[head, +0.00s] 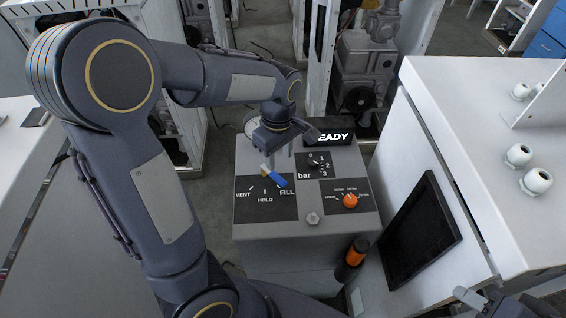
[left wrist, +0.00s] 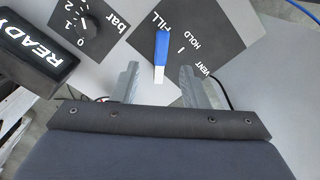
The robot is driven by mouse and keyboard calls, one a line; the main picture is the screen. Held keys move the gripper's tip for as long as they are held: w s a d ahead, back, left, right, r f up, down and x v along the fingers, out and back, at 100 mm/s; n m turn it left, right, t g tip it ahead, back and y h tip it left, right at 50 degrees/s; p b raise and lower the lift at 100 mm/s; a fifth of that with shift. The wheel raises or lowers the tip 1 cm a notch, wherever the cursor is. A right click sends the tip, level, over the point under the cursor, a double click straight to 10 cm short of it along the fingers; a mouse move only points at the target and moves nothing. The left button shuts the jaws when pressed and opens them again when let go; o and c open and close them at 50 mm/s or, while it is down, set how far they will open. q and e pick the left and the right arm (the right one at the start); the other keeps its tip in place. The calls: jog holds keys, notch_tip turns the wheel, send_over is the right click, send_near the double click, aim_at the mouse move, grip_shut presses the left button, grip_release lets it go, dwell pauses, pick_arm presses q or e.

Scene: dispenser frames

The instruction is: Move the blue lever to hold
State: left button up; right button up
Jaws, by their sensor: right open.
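The blue lever (head: 278,180) sits on the black VENT/HOLD/FILL plate (head: 252,208) of a grey dispenser box. Its blue end points toward FILL, away from the HOLD mark at the middle. My left gripper (head: 276,152) is above the plate, behind the lever in the head view. In the left wrist view its two fingers (left wrist: 158,86) are apart with nothing between them. The lever also shows there (left wrist: 162,48), just beyond the fingertips and between their lines, its pale end nearest me. Part of my right gripper (head: 466,296) shows at the lower right corner, away from the box.
A black pressure knob (head: 314,166) marked bar and an orange knob (head: 350,200) are right of the lever. A READY display (head: 335,136) stands at the back. A grey hex knob (head: 313,218) is in front. A white cabinet (head: 460,120) stands close on the right.

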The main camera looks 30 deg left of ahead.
aim_at(279, 178)
pick_arm(q)
notch_tip(279, 178, down, 7)
jog(key=shift+s+f, duration=0.1)
jog(key=shift+f, duration=0.1)
dwell(0.3)
grip_shut()
